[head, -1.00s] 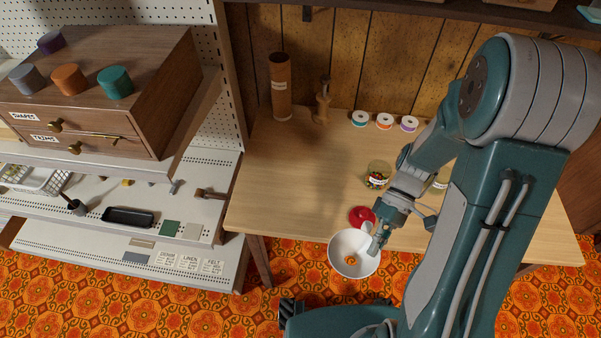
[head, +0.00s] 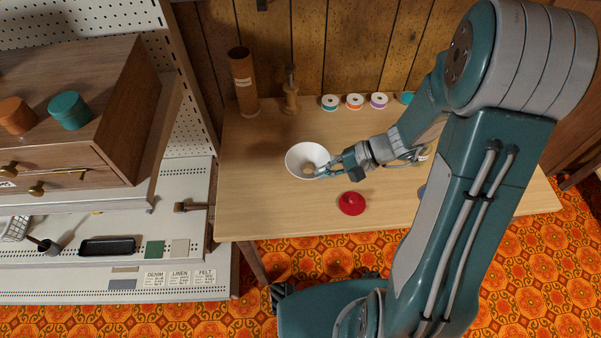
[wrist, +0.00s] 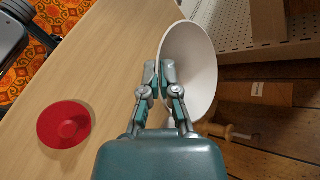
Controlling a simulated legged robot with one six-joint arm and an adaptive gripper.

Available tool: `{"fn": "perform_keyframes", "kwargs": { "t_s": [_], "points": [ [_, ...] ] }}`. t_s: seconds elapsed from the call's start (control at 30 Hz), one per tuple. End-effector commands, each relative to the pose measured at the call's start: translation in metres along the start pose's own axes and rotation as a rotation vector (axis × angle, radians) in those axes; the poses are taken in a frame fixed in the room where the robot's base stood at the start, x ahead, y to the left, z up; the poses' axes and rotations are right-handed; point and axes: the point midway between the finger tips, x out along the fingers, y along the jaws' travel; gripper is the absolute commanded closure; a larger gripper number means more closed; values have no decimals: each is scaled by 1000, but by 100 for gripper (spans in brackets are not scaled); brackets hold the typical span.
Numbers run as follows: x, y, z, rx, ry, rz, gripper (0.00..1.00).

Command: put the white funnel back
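The white funnel (head: 296,154) is a wide bowl shape with a hole in its middle, through which the wood shows. It appears over the left part of the wooden table (head: 260,205). My gripper (head: 324,172) is at its right side. In the wrist view, the gripper's fingers (wrist: 165,78) are closed together at the near side of the funnel (wrist: 200,60), which tilts to the right. The exact grip point is partly hidden, and any gap between funnel and table is hard to judge.
A red lid-like disc (head: 352,204) lies near the table front. A brown tube (head: 243,85), a wooden stand (head: 291,92) and several ribbon spools (head: 354,102) stand along the back. A shelf unit (head: 190,228) with a drawer box (head: 130,115) is on the left.

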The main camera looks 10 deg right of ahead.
Motion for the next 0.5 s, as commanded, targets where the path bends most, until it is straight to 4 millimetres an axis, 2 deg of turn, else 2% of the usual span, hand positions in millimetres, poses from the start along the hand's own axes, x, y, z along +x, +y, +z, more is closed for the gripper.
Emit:
{"fn": "perform_keyframes", "kwargs": {
  "t_s": [0.13,0.3,0.5],
  "points": [
    [26,-12,-21,-1,-5,5,100],
    [52,-8,-46,0,-5,3,100],
    [68,-6,-64,-2,-4,1,100]
  ]
}}
